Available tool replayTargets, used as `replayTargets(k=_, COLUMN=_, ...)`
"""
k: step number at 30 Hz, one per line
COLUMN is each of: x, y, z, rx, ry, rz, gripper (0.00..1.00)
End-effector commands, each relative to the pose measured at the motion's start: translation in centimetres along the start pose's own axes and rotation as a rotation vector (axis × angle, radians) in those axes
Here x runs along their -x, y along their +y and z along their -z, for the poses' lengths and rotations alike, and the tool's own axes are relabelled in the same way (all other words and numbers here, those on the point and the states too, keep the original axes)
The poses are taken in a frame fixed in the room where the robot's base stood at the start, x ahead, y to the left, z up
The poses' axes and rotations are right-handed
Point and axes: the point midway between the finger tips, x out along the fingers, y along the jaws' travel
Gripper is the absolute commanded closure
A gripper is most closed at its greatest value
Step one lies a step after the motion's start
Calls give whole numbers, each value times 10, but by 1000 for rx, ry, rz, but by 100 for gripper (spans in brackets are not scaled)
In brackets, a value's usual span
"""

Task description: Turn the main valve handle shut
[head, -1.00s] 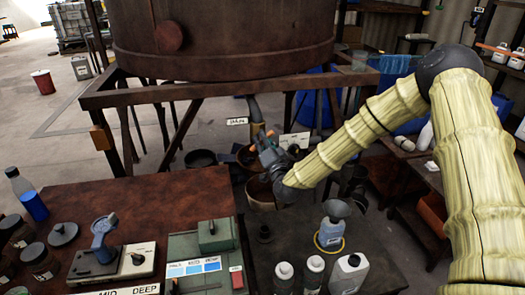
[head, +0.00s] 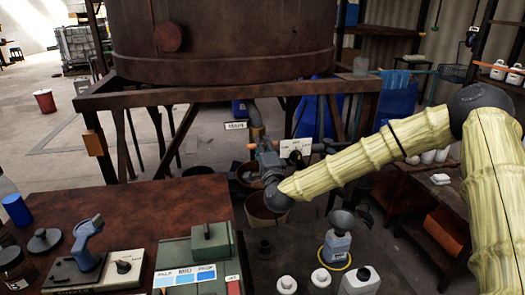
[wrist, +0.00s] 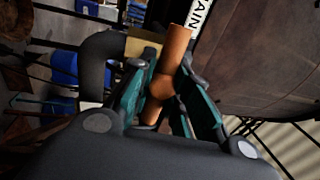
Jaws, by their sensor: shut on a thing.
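The main valve handle (wrist: 163,80) is an orange bar with a rounded hub, seen slanting between my fingers in the wrist view. My gripper (wrist: 165,92) is shut on it, with one green finger on each side. A dark pipe (head: 252,108) comes down from the vat to a brass-coloured fitting (head: 257,132). A white MAIN label (head: 236,126) sits left of the pipe; part of it shows in the wrist view (wrist: 201,14).
The rusty vat (head: 220,40) stands on a frame (head: 220,94) above the valve. A bucket (head: 268,208) is below my gripper. A white card (head: 295,147) is close on its right.

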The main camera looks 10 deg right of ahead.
Motion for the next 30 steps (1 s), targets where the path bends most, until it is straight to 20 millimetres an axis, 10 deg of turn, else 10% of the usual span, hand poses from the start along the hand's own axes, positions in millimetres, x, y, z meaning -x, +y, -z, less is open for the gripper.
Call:
replayTargets(k=16, x=0, y=0, z=2, rx=-24, ry=10, rz=0, gripper=100)
replayTargets(k=17, x=0, y=0, z=2, rx=-24, ry=10, rz=0, gripper=78)
replayTargets(k=20, x=0, y=1, z=2, rx=-24, ry=9, rz=0, gripper=60)
replayTargets(k=30, x=1, y=0, z=1, rx=-24, ry=6, rz=-1, gripper=60)
